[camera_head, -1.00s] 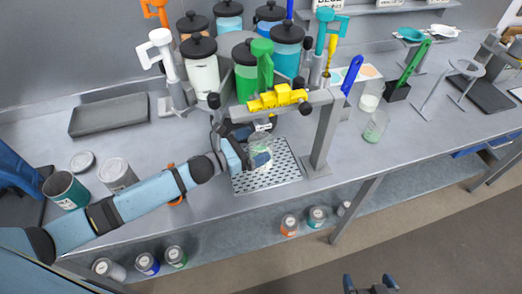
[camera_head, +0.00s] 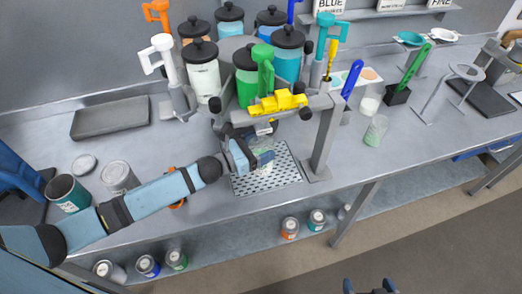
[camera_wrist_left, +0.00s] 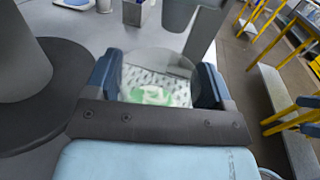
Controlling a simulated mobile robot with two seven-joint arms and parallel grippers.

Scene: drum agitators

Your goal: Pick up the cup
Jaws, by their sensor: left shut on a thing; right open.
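The clear cup (camera_wrist_left: 155,88), with pale green and white contents, is between the two blue fingers of my left gripper (camera_wrist_left: 160,82) in the left wrist view. In the head view this gripper (camera_head: 263,157) is shut on the cup, under the yellow tap and over the perforated drip tray (camera_head: 283,182). The fingers largely hide the cup there, and I cannot tell whether its base touches the tray. My right gripper (camera_head: 370,286) is open and empty at the bottom edge of the head view, away from the bench.
Lidded drums (camera_head: 203,75) stand behind the yellow tap (camera_head: 278,102). A grey post (camera_head: 321,140) rises right of the cup. Another clear glass (camera_head: 376,130) stands farther right. Open cans (camera_head: 66,193) are at left.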

